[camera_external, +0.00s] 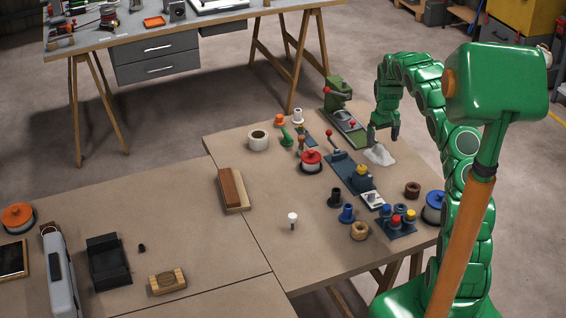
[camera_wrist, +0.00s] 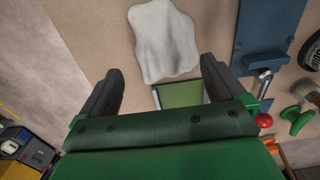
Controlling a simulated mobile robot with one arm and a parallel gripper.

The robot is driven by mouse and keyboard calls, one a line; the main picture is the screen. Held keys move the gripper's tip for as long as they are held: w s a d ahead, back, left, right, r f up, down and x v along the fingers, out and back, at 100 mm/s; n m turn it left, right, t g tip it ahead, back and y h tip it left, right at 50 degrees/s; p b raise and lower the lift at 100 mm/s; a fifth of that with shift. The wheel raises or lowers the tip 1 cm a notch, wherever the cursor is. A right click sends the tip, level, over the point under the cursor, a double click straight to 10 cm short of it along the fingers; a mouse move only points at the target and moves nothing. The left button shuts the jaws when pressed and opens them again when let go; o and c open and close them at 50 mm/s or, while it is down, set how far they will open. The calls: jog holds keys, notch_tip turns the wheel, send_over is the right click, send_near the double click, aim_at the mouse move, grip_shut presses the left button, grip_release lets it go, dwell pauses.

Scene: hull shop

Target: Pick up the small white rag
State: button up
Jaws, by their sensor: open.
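The small white rag (camera_external: 379,155) lies crumpled on the tan table near its right side, in front of the green machine. In the wrist view the rag (camera_wrist: 164,40) lies at the top centre, beyond my fingertips. My gripper (camera_external: 384,133) is just above and beside the rag in the external view. In the wrist view my gripper (camera_wrist: 158,78) has its two dark fingers wide apart with nothing between them.
A green machine (camera_external: 343,115) with a red knob stands close behind the rag. A blue plate fixture (camera_external: 343,170) lies left of the rag; it also shows in the wrist view (camera_wrist: 268,25). A brown ring (camera_external: 412,189) sits nearer the front. The table's right edge is close.

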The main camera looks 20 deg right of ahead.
aim_at(380, 147)
jog(key=f, duration=0.5)
jog(key=shift+s+a, duration=0.2)
jog(key=shift+a, duration=0.15)
jog(key=c, duration=1.1)
jog(key=shift+r, duration=0.1)
jog(key=shift+r, duration=0.25)
notch_tip(380, 147, up, 3)
jog(key=shift+s+f, duration=0.1)
jog(key=shift+s, duration=0.05)
jog(key=s+a+r, duration=0.1)
jog(key=s+r, duration=0.2)
jog(key=s, duration=0.1)
jog(key=s+a+r, duration=0.1)
jog(key=s+r, duration=0.2)
jog(key=s, duration=0.1)
jog(key=s+a+r, duration=0.1)
jog(key=s+r, duration=0.2)
jog(key=s, duration=0.2)
jog(key=shift+a+r, duration=0.3)
jog(key=shift+a, duration=0.05)
